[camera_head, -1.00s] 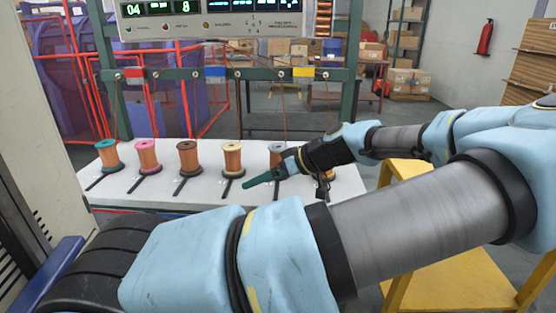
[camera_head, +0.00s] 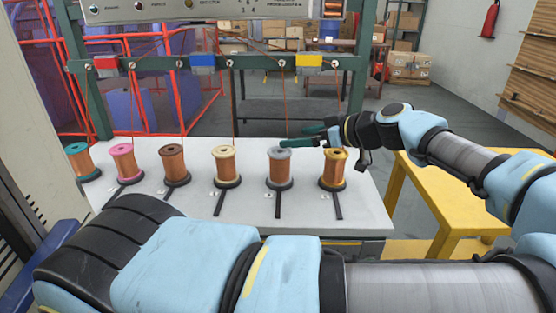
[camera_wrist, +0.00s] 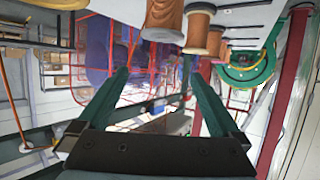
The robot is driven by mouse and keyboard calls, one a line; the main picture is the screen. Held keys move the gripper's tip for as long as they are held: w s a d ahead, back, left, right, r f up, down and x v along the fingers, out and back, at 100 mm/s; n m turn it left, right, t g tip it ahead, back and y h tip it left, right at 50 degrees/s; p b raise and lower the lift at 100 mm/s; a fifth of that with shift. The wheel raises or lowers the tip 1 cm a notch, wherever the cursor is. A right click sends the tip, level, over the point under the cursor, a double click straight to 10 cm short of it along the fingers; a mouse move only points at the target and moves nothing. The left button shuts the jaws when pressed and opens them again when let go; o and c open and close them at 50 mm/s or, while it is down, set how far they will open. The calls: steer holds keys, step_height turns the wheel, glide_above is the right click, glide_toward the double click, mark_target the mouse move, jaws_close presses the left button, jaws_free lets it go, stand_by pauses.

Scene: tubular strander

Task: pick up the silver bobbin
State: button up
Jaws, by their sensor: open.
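The silver bobbin (camera_head: 279,168) stands upright on the white table, fifth from the left, with a grey top and copper-coloured winding. My gripper (camera_head: 292,138) comes in from the right with its teal fingers pointing left. It is open and empty, at or just above the silver bobbin's top edge in the picture; whether it is over or behind the bobbin I cannot tell. In the wrist view the open fingers (camera_wrist: 156,78) have nothing between them, and copper-wound bobbins (camera_wrist: 196,30) show upside down at the top; which is which is unclear.
A gold-topped bobbin (camera_head: 334,168) stands right of the silver one, below my wrist. A cream-topped bobbin (camera_head: 226,166) stands to its left, with others further left. A green frame rail (camera_head: 270,62) with thin wires is behind the row. A yellow stand (camera_head: 455,190) is at right.

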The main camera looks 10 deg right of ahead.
mark_target(289, 162)
steer(key=f, duration=0.2)
steer(key=f+p, duration=0.1)
steer(key=f, duration=0.4)
steer(key=shift+w+a+f+p, duration=0.3)
steer(key=shift+f, duration=0.05)
steer(key=p+x, duration=0.2)
steer(key=x, duration=0.4)
steer(key=shift+w+a+f, duration=0.15)
steer(key=shift+w+a, duration=0.05)
jaws_close()
